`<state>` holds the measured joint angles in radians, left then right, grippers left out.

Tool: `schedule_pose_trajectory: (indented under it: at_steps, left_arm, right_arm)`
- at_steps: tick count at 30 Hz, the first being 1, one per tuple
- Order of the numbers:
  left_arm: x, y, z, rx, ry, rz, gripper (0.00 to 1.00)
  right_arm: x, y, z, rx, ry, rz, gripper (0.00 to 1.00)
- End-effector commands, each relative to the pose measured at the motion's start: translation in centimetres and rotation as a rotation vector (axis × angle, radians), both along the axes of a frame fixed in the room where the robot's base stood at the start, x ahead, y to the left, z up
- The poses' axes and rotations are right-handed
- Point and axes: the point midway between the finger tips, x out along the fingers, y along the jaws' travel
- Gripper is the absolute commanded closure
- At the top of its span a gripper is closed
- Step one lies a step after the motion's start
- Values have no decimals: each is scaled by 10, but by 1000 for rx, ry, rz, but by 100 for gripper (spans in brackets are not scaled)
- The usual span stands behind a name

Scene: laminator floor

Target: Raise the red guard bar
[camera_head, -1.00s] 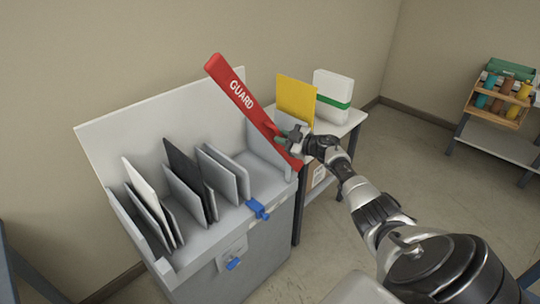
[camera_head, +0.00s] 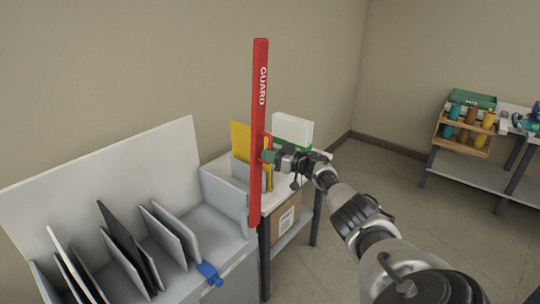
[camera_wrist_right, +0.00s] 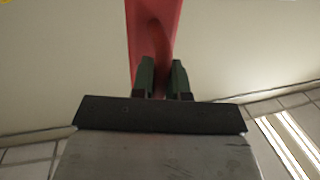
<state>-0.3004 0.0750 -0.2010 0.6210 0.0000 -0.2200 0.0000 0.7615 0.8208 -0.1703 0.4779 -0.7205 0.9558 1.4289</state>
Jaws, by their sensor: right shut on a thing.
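The red guard bar (camera_head: 260,100), lettered GUARD, stands upright at the right end of the grey laminator bin (camera_head: 225,200). Its lower end is at the bin's right side wall. My right gripper (camera_head: 268,156) is at the bar's lower half, coming from the right, with its green fingertips at the bar's red handle. In the right wrist view the two green fingers (camera_wrist_right: 162,80) are shut on the handle, and the red bar (camera_wrist_right: 140,30) runs up beyond them. My left gripper is in neither view.
A blue latch (camera_head: 209,273) sits on the bin's front edge. Black, white and grey panels (camera_head: 125,245) stand in the bin. Behind the bar are a yellow sheet (camera_head: 240,140) and a white pack (camera_head: 292,130) on a side table. A bottle crate (camera_head: 465,132) stands on a far bench.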

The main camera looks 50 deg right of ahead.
Motion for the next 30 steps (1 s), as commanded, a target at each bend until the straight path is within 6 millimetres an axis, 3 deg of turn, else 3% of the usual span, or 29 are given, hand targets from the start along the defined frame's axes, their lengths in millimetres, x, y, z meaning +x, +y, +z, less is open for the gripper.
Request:
schedule_pose_trajectory:
  at_steps: [15,16,20,30]
  left_arm:
    - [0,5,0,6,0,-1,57]
    - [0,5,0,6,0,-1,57]
    - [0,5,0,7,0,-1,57]
    - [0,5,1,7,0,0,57]
  right_arm:
    - [-1,-3,0,24,3,-11,100]
    - [-1,-3,0,24,3,-11,81]
    - [0,-3,0,23,4,-9,61]
    - [-2,-2,-2,19,5,-6,61]
